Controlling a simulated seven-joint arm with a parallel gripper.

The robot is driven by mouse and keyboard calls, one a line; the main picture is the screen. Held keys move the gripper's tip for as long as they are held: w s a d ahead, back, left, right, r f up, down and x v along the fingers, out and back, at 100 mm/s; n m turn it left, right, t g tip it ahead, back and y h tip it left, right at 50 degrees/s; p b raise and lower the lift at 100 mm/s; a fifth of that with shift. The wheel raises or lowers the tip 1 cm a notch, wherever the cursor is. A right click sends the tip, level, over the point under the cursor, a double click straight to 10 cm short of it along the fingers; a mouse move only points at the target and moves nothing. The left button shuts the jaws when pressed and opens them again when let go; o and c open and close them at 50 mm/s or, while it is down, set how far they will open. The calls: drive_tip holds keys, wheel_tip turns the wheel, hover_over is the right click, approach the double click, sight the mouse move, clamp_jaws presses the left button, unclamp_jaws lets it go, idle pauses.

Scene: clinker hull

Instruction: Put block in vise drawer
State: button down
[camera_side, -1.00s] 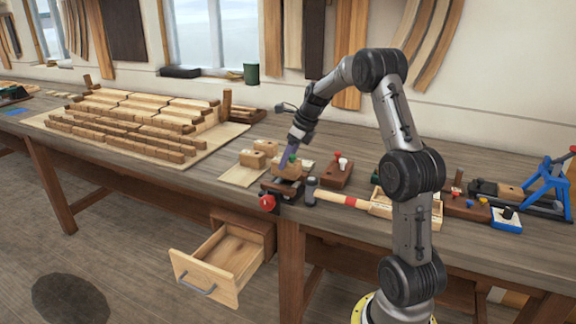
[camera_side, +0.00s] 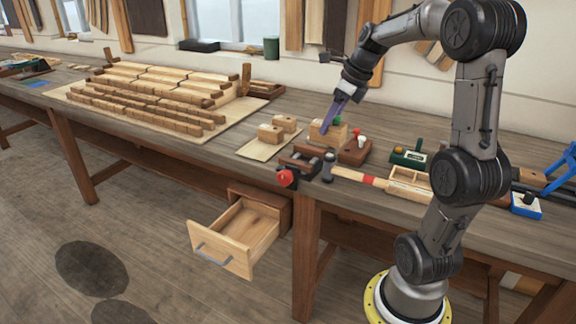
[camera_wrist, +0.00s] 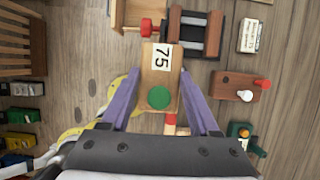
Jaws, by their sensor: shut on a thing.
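The drawer (camera_side: 228,240) under the bench is pulled open and looks empty. I cannot tell the block's exact height.
A dark wooden block (camera_side: 354,153) with red and white pegs sits close behind. Two small wooden blocks on a pale board (camera_side: 257,150) are left. Stepped wooden strips (camera_side: 150,100) fill the left bench.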

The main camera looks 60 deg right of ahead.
wheel_tip(320, 180, up, 5)
drive_tip(key=shift+f, duration=0.15)
drive_tip(key=shift+w+a+r, duration=0.15)
drive_tip(key=shift+w+r, duration=0.05)
drive_tip(key=w+a, duration=1)
drive_tip(key=w, duration=0.2)
hover_over(241, 241)
drive_tip(key=f, duration=4.4)
drive_tip(key=shift+s+f, duration=0.2)
drive_tip(key=shift+w+d+f, duration=0.1)
drive_tip(key=shift+w+f, duration=0.1)
drive_tip(key=shift+f, duration=1.55)
drive_tip(key=shift+f, duration=0.2)
